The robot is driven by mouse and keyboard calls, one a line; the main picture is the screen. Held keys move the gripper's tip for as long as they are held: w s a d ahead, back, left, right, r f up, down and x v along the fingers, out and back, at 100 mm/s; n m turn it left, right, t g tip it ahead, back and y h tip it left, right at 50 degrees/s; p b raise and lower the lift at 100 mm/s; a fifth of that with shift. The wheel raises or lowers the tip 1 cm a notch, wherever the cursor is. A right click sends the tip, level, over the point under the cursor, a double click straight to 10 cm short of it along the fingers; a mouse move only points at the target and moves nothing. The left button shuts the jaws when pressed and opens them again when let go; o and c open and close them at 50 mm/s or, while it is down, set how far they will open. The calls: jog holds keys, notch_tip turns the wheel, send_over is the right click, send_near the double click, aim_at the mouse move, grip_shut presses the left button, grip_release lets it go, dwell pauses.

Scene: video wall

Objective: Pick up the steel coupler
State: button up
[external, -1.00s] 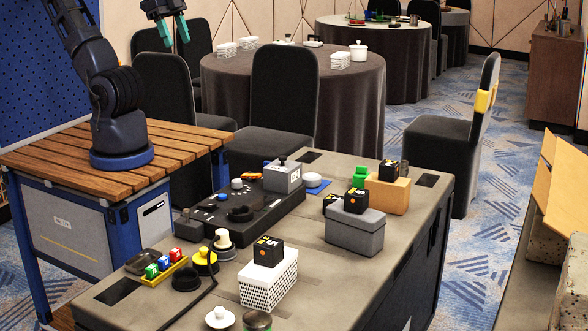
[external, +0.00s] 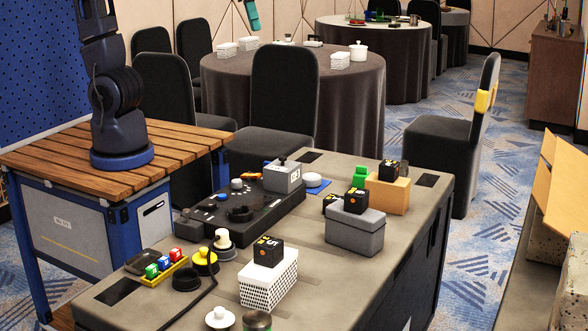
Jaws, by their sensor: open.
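My gripper (external: 253,15) is at the top edge of the view, with only green fingers partly showing and the rest cut off. It is open, with nothing seen in it. It is high up and far from the grey table's things.
The grey table (external: 225,285) is crowded. It holds a patterned white box (external: 268,283) under a black cube (external: 268,251), a black console (external: 245,207), a grey box (external: 355,232), an orange block (external: 387,195) and a white knob (external: 219,318). Chairs and a round table (external: 300,75) stand behind.

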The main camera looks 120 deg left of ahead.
jog(key=w+a+f+n, duration=0.35)
jog(key=w+a, duration=0.45)
jog(key=w, duration=0.3)
jog(key=n+g, duration=0.3)
jog(key=n, duration=1.1)
send_over(404, 161)
jog(key=d, duration=0.1)
notch_tip(404, 161, down, 35)
jog(key=shift+r, duration=0.2)
jog(key=shift+a+f+n, duration=0.2)
jog(key=shift+f+n, duration=0.05)
jog(key=shift+f, duration=0.3)
notch_tip(404, 161, down, 5)
jog(key=shift+r, duration=0.1)
jog(key=shift+a+f, duration=0.2)
jog(key=shift+f, duration=1.15)
jog(key=shift+a+f, duration=0.2)
jog(key=shift+f, duration=1.15)
jog(key=c, duration=1)
jog(key=shift+c, duration=0.2)
